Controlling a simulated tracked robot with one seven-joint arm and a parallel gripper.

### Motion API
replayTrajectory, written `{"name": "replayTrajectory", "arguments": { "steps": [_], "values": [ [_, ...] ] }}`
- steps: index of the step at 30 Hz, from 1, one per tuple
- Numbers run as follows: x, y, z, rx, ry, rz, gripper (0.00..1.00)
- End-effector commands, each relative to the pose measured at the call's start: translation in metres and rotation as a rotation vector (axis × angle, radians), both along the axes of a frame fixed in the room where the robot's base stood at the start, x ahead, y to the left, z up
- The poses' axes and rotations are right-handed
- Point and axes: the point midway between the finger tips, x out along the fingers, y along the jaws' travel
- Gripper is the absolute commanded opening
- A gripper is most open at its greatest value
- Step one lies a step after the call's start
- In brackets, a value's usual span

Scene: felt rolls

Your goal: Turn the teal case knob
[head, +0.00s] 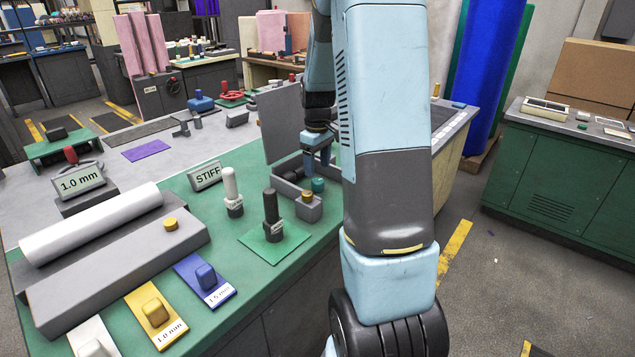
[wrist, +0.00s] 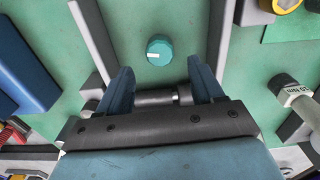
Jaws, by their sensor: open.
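The teal knob (head: 318,184) is a small round cap at the front of an open grey case (head: 283,165) with a raised lid. In the wrist view the teal knob (wrist: 159,50) has a pale mark on its top and stands on a green surface between grey walls. My gripper (head: 318,150) points down over the case. In the wrist view my gripper (wrist: 162,72) is open, its two blue fingers apart. The knob shows just beyond the fingertips, roughly centred between them, with no visible contact. A dark cylinder (wrist: 155,98) shows between the finger bases.
A grey block with a yellow knob (head: 307,196) stands just in front of the case.

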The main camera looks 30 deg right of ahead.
Motion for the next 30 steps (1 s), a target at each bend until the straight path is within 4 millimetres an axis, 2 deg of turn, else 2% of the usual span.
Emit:
{"name": "replayTrajectory", "arguments": {
  "steps": [1, 6, 12, 25, 30],
  "values": [
    [-0.001, 0.000, -0.010, 0.002, 0.005, 0.000, 0.67],
    [-0.001, 0.000, -0.037, 0.001, 0.004, 0.000, 0.67],
    [0.000, 0.000, -0.057, 0.001, 0.001, 0.000, 0.67],
    [0.000, 0.000, -0.064, 0.000, 0.000, 0.000, 0.66],
    [0.000, 0.000, -0.064, 0.000, 0.000, 0.000, 0.49]
  ]
}}
